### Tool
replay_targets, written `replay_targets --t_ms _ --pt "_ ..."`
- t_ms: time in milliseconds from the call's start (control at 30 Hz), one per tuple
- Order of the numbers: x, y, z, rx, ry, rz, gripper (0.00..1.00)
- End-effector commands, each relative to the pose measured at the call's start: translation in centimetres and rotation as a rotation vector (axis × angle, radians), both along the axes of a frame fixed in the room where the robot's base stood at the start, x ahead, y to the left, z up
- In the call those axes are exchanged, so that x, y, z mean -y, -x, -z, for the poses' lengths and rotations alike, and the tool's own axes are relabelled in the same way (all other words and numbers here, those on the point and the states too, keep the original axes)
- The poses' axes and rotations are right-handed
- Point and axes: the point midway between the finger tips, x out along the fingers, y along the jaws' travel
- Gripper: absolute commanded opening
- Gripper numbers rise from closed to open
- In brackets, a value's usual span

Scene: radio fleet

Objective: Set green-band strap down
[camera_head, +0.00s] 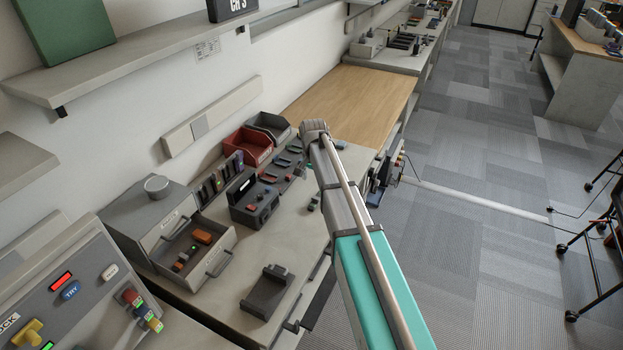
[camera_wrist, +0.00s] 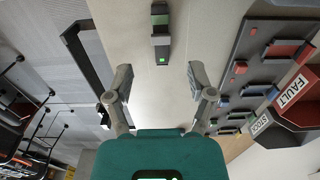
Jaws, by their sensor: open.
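The green-band strap (camera_wrist: 161,38) shows in the wrist view as a narrow dark piece with a green band and a small lit green spot. It lies on the pale bench top (camera_wrist: 205,35), beyond my fingertips and roughly in line with the gap between them. My gripper (camera_wrist: 160,82) is open, its two fingers well apart with nothing between them. The strap appears apart from both fingers. In the head view my arm covers part of the bench, and I cannot clearly make out my fingers there.
A dark board (camera_wrist: 258,65) with red and blue pieces lies right of the strap, by the red FAULT bin (camera_wrist: 297,88). A dark rail (camera_wrist: 88,62) runs along the bench edge at left. In the head view, an open drawer (camera_head: 195,250) and a dark cradle (camera_head: 267,292) stand nearer.

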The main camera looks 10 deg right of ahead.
Motion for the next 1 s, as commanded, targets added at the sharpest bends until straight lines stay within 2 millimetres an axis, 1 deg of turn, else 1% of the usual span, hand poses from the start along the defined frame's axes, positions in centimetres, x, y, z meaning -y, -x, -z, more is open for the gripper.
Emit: replay_targets --t_ms 33,167,800,867,933,1000 --pt "0.0 0.0 -0.3 0.000 0.000 0.000 0.70" --pt "0.0 0.0 -0.5 0.000 0.000 0.000 0.70" --pt "0.0 0.1 -0.4 0.000 0.000 -0.002 0.70" --pt "0.0 0.4 -0.4 0.000 0.000 -0.006 0.70" --pt "0.0 1.0 -0.4 0.000 0.000 -0.017 0.70" --pt "0.1 2.2 -0.4 0.000 0.000 -0.040 0.70"
